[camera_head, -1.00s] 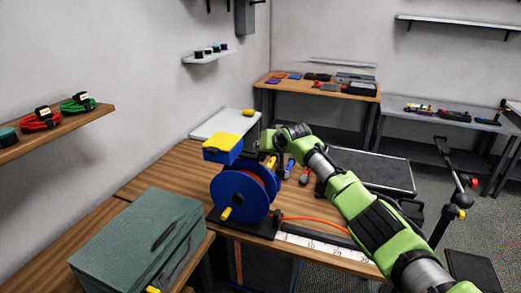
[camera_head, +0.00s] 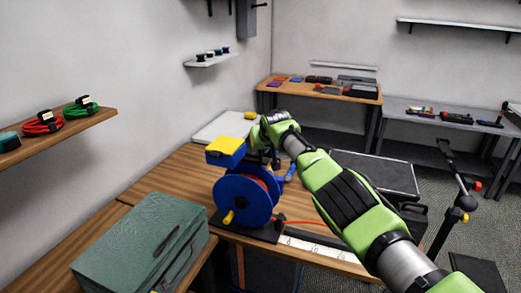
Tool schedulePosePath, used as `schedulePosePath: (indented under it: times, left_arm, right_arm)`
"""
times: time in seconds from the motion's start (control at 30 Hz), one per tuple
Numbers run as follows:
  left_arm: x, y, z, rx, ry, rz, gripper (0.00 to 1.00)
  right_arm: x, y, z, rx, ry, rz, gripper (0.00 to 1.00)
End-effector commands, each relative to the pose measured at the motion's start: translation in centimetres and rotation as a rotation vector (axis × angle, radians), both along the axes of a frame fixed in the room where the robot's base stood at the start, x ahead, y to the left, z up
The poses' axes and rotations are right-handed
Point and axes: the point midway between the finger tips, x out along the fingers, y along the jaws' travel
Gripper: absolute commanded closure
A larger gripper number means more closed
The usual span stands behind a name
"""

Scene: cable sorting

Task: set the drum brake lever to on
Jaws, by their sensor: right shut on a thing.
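The blue cable drum (camera_head: 238,199) stands on a black base near the front edge of the wooden table, with orange cable wound on it. A yellow knob (camera_head: 228,217) sticks out from its front face. My right gripper (camera_head: 270,158) is behind and above the drum's upper right side, pointing down. Its dark fingers are shut on the drum brake lever, which the fingers and the drum hide almost entirely. The lever's position cannot be read here. My left gripper is not in view.
A blue box with a yellow lid (camera_head: 225,146) is close to the left of my right gripper. Orange cable (camera_head: 305,222) runs right above a white ruler strip (camera_head: 310,245). A green-grey case (camera_head: 140,240) stands at front left. The table's left part is clear.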

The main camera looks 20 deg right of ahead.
Motion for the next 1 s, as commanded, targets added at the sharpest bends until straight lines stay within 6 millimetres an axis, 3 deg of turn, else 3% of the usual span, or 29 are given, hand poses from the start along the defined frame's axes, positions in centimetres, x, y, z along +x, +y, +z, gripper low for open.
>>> schedulePosePath:
  times: [0.3, 0.33, 0.4, 1.0]
  left_arm:
    - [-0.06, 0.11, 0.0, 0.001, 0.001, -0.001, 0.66]
    - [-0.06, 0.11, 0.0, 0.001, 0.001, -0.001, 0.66]
    - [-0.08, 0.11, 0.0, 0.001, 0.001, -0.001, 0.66]
    - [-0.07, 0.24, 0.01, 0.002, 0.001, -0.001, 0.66]
  right_arm:
    - [-0.04, 0.09, -0.09, -0.001, 0.002, 0.001, 1.0]
    - [-0.04, 0.09, -0.09, -0.001, 0.002, 0.002, 0.72]
    - [-0.04, 0.09, -0.09, -0.001, 0.002, 0.002, 0.62]
    - [-0.5, 0.11, 0.66, 0.003, 0.0, 0.003, 0.62]
